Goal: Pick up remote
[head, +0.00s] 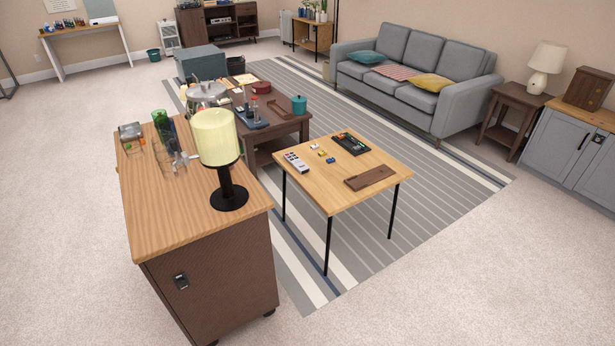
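A light grey handheld device with dark buttons, which looks like the remote (297,162), lies flat near the left edge of the small wooden table (335,190). Nothing covers it. Neither of my grippers shows in the head view.
The small table also holds a black tray (351,143), a brown wooden board (370,178) and several small blocks. A wooden cabinet (165,218) with a lamp (216,140) and glasses stands left. A cluttered coffee table (285,126) is behind. Carpet at the front right is clear.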

